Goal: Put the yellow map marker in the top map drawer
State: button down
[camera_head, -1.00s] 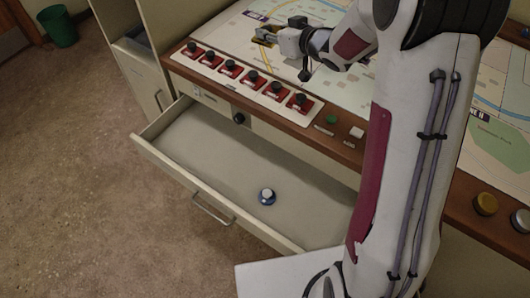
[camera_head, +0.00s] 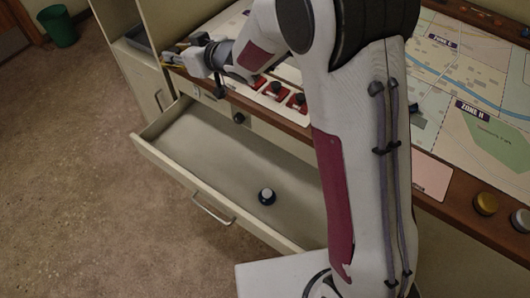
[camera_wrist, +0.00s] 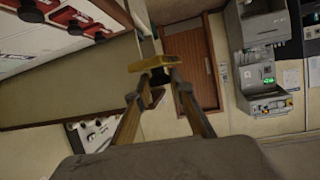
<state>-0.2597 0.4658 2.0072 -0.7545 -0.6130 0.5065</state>
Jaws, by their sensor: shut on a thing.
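The yellow map marker (camera_wrist: 154,63) lies across the tips of my gripper (camera_wrist: 158,77) in the wrist view, and the fingers are shut on it. In the head view my gripper (camera_head: 173,58) is over the left end of the console's front edge, above and left of the open drawer; the marker is too small to make out clearly there. The top map drawer (camera_head: 205,148) is pulled well out below the console edge. A dark blue round marker (camera_head: 267,196) with a pale top stands inside it, toward the front right. My arm hides the drawer's right end.
A row of red switches with black knobs (camera_head: 278,88) runs along the console front, partly behind my arm. The drawer's left and middle floor is bare. A brass knob (camera_head: 486,204) is at the right. A green bin (camera_head: 57,27) stands far back on the floor.

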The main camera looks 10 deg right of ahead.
jog(key=shift+s+a, duration=0.35)
jog(key=shift+a, duration=0.45)
send_over(202, 153)
notch_tip(202, 153, down, 31)
jog(key=shift+f, duration=0.4)
jog(key=shift+f, duration=2.95)
jog(key=shift+f, duration=0.1)
jog(key=shift+f, duration=1.95)
jog(key=shift+f, duration=0.1)
